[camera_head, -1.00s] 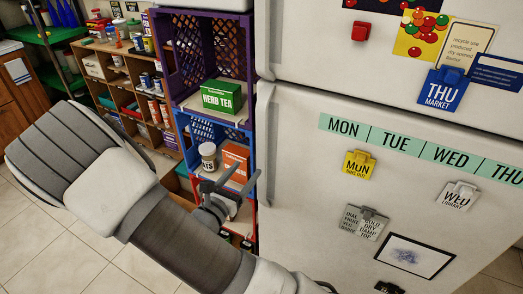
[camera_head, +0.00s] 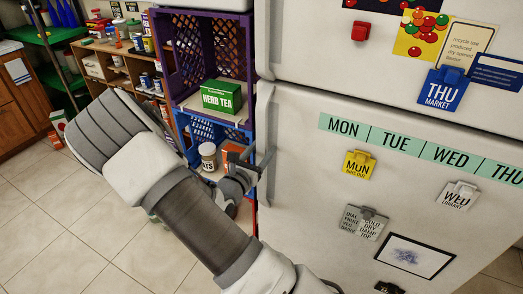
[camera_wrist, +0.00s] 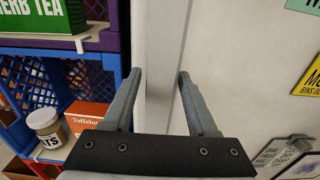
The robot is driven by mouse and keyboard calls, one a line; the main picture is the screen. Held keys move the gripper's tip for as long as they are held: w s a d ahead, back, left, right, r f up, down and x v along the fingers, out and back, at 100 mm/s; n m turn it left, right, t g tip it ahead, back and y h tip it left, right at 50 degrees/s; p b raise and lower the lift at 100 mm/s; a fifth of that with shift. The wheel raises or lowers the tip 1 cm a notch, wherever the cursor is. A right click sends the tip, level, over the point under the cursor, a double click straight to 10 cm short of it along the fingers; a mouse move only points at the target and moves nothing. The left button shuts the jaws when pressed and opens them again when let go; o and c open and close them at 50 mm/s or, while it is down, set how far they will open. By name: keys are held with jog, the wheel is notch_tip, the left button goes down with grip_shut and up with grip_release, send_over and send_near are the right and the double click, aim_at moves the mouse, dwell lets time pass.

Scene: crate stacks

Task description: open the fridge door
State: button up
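The white fridge has an upper door (camera_head: 310,50) and a larger lower door (camera_head: 300,190) with paper notes and magnets on it. A pale vertical handle strip (camera_head: 265,125) runs along the lower door's left edge. My gripper (camera_head: 253,160) is at this left edge, beside the crates. In the wrist view my gripper (camera_wrist: 160,78) is open, with one finger on each side of the pale vertical strip (camera_wrist: 166,45). The fingers look apart from it, but I cannot tell the depth. Both doors look shut.
Stacked crates stand close left of the fridge: a purple crate (camera_head: 246,35) with a herb tea box (camera_head: 222,97) above a blue crate (camera_head: 198,128). A jar (camera_head: 208,156) and an orange box (camera_wrist: 86,115) sit below. Tiled floor (camera_head: 75,225) is clear at left.

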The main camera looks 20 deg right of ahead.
grip_shut()
dwell(1.2)
